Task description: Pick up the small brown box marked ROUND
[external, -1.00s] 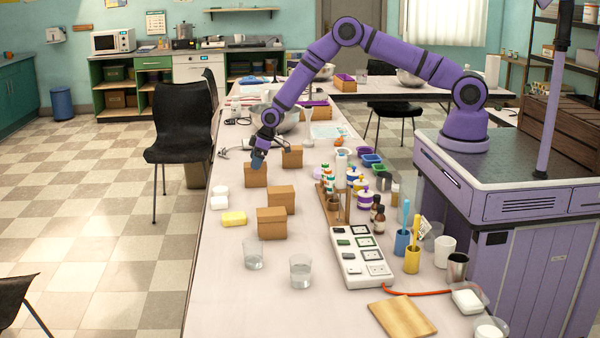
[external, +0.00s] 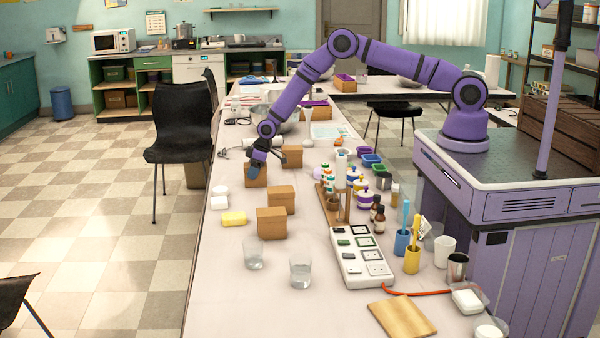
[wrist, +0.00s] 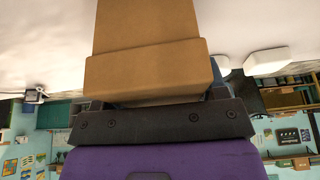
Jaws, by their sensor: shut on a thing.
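A small brown box (external: 256,181) stands on the long table, the leftmost of several similar brown boxes. My gripper (external: 257,166) is at the top of this box and shut on it. The box still looks to rest on the table. In the wrist view the brown box (wrist: 145,70) fills the upper middle, right against my gripper, whose fingers are mostly hidden behind it. No marking can be read on any box, so I cannot confirm the word ROUND.
Other brown boxes stand close by: one behind right (external: 292,156), one in front (external: 281,198) and one nearer (external: 272,223). White soaps (external: 220,197) and a yellow soap (external: 234,218) lie left and front-left. A metal bowl (external: 285,122) stands behind. The table's left edge is near.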

